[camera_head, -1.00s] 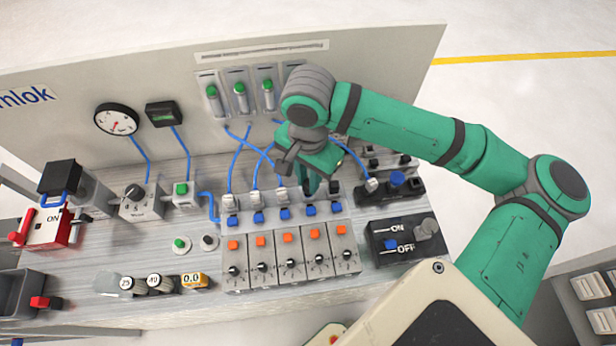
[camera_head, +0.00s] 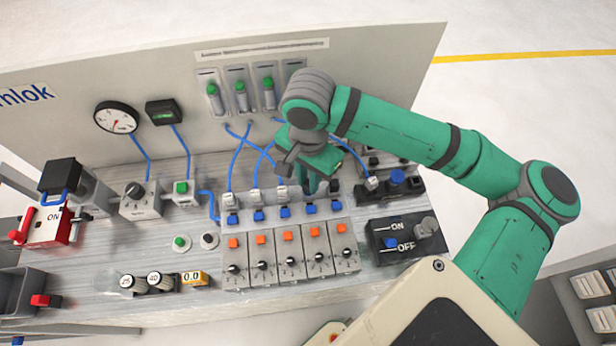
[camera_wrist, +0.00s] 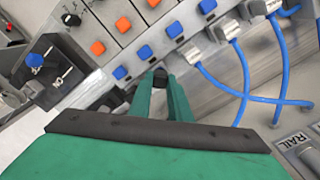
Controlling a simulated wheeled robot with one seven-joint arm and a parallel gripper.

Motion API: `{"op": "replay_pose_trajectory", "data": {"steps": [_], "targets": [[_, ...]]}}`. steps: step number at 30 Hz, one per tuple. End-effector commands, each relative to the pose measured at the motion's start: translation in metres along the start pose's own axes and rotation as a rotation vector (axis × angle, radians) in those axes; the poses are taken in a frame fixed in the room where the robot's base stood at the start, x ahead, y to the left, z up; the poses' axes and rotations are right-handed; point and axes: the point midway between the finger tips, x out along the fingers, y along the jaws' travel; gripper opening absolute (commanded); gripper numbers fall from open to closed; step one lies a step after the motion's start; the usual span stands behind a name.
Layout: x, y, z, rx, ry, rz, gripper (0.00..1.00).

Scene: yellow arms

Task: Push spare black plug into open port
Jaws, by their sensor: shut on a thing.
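My gripper (camera_wrist: 162,92) is shut on a small black plug (camera_wrist: 160,76), whose dark round end shows between the green fingertips in the wrist view. In the head view my gripper (camera_head: 312,186) reaches down behind the right half of the valve bank (camera_head: 291,259). The plug is close to the bank's back edge, by the fourth blue button (camera_wrist: 145,52). My fingers and the plug cover the port there, so I cannot tell whether the plug touches it or is in it.
White connectors (camera_head: 255,196) with blue tubes (camera_head: 236,160) occupy the bank's left ports, beside my fingers. A black ON/OFF box (camera_head: 404,241) stands right of the bank. Green-topped cylinders (camera_head: 240,95) hang on the panel behind. The bench front-left holds knobs (camera_head: 155,281).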

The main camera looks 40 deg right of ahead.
Motion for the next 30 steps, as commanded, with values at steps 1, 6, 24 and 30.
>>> {"op": "replay_pose_trajectory", "data": {"steps": [1,6,24,30], "targets": [[0.001,0.0,0.0,0.0,0.0,0.0,0.0],[0.004,0.0,0.0,0.0,0.0,0.0,0.0],[0.012,0.0,0.0,0.0,0.0,0.001,0.0],[0.012,0.0,0.0,0.0,0.0,0.001,0.36]]}}
